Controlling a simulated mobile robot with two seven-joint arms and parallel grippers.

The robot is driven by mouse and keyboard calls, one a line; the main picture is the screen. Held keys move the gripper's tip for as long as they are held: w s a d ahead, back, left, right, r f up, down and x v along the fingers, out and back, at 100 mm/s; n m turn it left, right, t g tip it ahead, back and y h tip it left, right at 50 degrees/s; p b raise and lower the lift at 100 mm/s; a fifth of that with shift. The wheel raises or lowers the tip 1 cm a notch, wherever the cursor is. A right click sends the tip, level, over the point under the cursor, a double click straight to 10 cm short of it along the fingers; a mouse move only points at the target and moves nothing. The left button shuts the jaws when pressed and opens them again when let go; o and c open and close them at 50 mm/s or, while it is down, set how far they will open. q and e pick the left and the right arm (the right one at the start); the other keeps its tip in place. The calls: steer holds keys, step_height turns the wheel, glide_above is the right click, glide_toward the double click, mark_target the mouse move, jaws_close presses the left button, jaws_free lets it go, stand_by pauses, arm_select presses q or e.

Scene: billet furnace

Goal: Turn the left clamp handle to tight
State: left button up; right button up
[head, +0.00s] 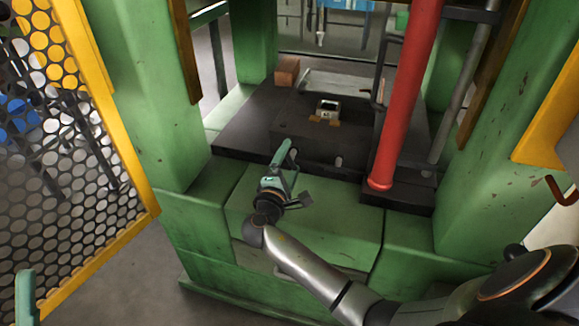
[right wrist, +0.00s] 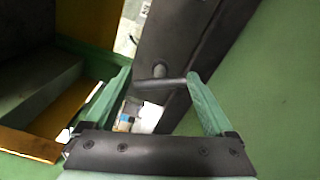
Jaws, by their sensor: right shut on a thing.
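My right gripper (head: 289,152) reaches in from the lower right to the front edge of the dark press bed. In the right wrist view its two green fingers (right wrist: 158,84) are shut on the left clamp handle (right wrist: 172,84), a dark bar that spans between the fingertips. A round dark knob (right wrist: 159,70) shows just beyond the bar. In the head view the gripper mostly hides this handle. I cannot tell how far the handle is turned. A teal piece, apparently a finger of my left gripper (head: 25,297), shows at the lower left edge; its opening is not visible.
The dark bed (head: 245,130) carries a small metal block (head: 328,110) on brass-coloured pieces and a brown block (head: 287,71). A short grey stub (head: 339,161) stands right of the gripper. A red column (head: 408,90) rises at right. A yellow mesh guard (head: 115,140) stands at left.

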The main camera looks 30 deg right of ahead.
steer(key=m+b, duration=0.2)
steer(key=m, duration=0.2)
steer(key=shift+a+f+b, duration=0.1)
steer(key=shift+f+b, duration=0.15)
steer(key=shift+b, duration=0.15)
arm_select(q)
steer(key=shift+n, duration=0.3)
steer(key=shift+w+d+f+b, duration=0.1)
steer(key=shift+f+b, duration=0.1)
steer(key=shift+f, duration=0.6)
steer(key=shift+s+d+f+b, duration=0.1)
steer(key=shift+f+b, duration=0.1)
steer(key=shift+f, duration=0.65)
steer(key=shift+w+d+f+b, duration=0.1)
steer(key=shift+f+b, duration=0.1)
steer(key=shift+f, duration=0.6)
arm_select(e)
steer(key=shift+r+m, duration=0.1)
steer(key=shift+m, duration=0.7)
steer(key=o, duration=1.1)
steer(key=shift+r, duration=0.1)
arm_select(q)
steer(key=shift+a, duration=0.2)
arm_select(e)
steer(key=shift+s, duration=0.1)
